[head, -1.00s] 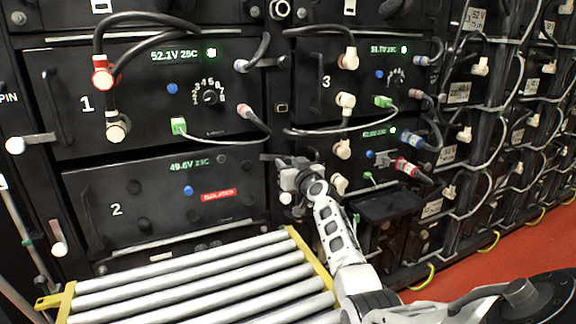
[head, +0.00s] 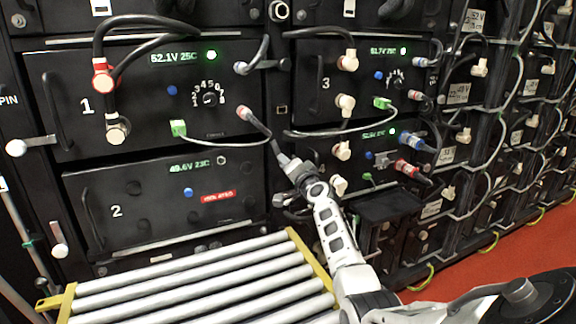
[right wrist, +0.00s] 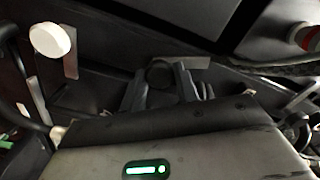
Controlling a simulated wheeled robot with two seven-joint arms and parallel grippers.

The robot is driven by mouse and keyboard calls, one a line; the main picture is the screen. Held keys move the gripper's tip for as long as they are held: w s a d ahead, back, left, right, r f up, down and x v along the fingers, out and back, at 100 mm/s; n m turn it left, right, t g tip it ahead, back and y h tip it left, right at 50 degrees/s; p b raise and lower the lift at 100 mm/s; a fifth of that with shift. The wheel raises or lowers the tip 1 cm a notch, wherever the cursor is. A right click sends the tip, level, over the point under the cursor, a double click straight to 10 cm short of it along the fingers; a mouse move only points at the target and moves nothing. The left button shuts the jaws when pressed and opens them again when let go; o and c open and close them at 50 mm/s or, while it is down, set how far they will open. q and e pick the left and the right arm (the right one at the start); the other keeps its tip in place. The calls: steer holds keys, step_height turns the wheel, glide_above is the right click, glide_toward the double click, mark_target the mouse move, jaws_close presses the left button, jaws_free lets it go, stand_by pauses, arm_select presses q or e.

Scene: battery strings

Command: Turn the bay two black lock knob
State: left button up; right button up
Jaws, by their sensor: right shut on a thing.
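Bay two's module (head: 160,190) is the black box marked 2 at lower left in the head view, with a 49.6V display and a red label. My right gripper (head: 279,153) is at the upper right corner of this module. In the right wrist view, my right gripper (right wrist: 160,88) has its two fingers on either side of a round black knob (right wrist: 160,73), shut on it. In the head view the knob is mostly hidden by the gripper. My left gripper is not in view.
A roller table (head: 190,285) with yellow end rails stands in front of bay two. Module 1 (head: 60,100) with cables is above, and module 3 (head: 330,75) is to the right. A white-knobbed lever (head: 58,250) is at the left. A cable hangs just above the gripper.

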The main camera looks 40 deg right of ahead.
arm_select(q)
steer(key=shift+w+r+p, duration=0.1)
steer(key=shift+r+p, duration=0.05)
steer(key=shift+p, duration=0.15)
arm_select(e)
steer(key=shift+f+m, duration=0.15)
steer(key=shift+m, duration=2.05)
steer(key=o, duration=1)
steer(key=shift+c, duration=0.2)
arm_select(q)
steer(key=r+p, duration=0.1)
steer(key=p, duration=0.2)
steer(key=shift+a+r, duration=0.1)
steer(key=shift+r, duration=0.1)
arm_select(e)
steer(key=v, duration=1.6)
